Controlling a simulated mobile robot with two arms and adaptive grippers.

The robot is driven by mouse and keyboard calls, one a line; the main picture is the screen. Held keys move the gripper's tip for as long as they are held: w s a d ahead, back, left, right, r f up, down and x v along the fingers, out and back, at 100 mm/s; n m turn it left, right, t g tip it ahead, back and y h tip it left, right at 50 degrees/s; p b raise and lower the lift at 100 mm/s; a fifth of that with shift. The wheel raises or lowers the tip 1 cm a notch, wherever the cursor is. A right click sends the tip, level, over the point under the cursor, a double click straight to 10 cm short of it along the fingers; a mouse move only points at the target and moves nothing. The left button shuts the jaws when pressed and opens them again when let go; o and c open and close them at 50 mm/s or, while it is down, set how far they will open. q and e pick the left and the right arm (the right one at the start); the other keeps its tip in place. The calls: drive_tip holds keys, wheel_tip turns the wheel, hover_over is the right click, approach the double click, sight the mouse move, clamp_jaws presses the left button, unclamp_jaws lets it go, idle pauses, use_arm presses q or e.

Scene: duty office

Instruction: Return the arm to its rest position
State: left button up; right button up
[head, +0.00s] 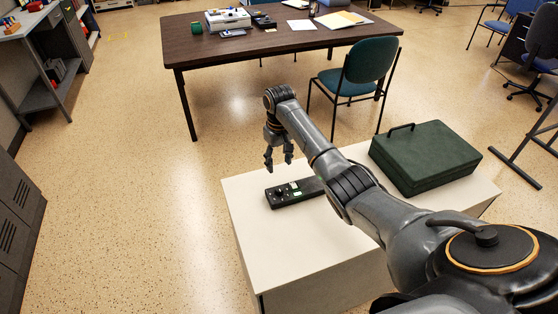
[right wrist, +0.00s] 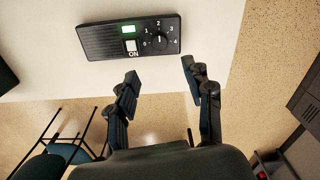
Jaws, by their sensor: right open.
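My right arm reaches in from the lower right of the head view, over a white table. My right gripper (head: 279,161) is open and empty, with its fingers pointing down above a black control box (head: 297,193). The right wrist view also shows the open fingers (right wrist: 160,82), apart from the box. The box has a lit green light, a white switch marked ON and a round numbered dial (right wrist: 159,41). My left gripper is not in view.
A dark green case (head: 424,155) lies on the white table (head: 262,250), to the right of the arm. A blue-green chair (head: 368,62) and a brown desk (head: 270,45) with papers stand behind. Grey lockers (head: 18,215) stand at the left. The floor left of the table is clear.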

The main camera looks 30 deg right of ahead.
idle(0.5)
